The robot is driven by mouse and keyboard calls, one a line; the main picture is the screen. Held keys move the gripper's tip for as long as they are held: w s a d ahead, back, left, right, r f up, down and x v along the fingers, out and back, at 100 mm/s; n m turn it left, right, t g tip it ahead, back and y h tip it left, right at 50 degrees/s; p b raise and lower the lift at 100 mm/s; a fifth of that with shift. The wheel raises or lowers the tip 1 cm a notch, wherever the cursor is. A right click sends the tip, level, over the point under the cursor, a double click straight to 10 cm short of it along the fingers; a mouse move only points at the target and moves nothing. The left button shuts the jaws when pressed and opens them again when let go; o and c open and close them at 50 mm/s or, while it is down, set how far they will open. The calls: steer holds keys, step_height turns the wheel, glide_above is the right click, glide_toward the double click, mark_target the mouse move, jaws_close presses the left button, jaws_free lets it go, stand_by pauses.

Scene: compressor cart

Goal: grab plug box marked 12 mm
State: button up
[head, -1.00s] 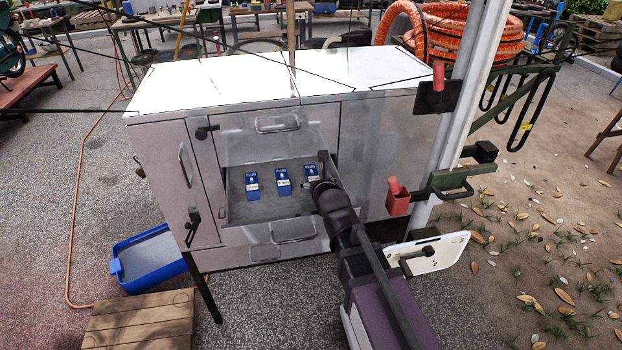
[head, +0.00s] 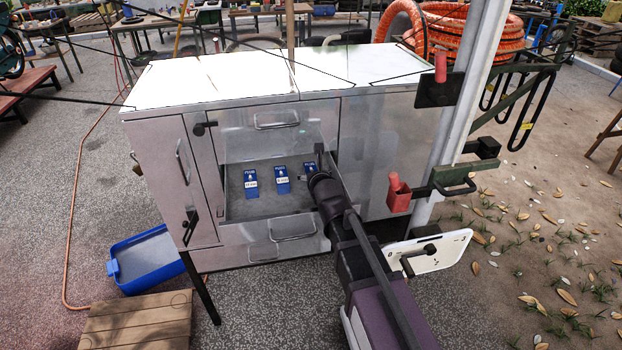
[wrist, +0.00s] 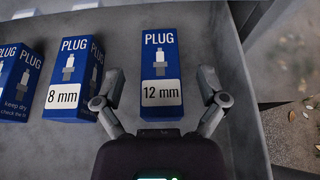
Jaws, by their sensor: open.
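The plug box marked 12 mm (wrist: 161,55) is blue with a white label and stands upright in the wrist view, its print facing me. My gripper (wrist: 160,80) is open, one finger on each side of the box's lower part, with visible gaps. In the head view this box (head: 310,167) is the rightmost in the open drawer (head: 235,208). My gripper (head: 319,174) is in front of it and hides its lower part. The plug box marked 8 mm (wrist: 74,75) stands to its left, near my left finger.
Another plug box (wrist: 18,80) is at the far left, its size label out of view. The drawer's right wall (wrist: 238,50) is close to my right finger. The drawer floor is bare in front of the boxes. A grey post (head: 468,90) stands right of the cart.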

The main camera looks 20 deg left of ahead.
steer(key=shift+x, duration=1.15)
steer(key=c, duration=1.3)
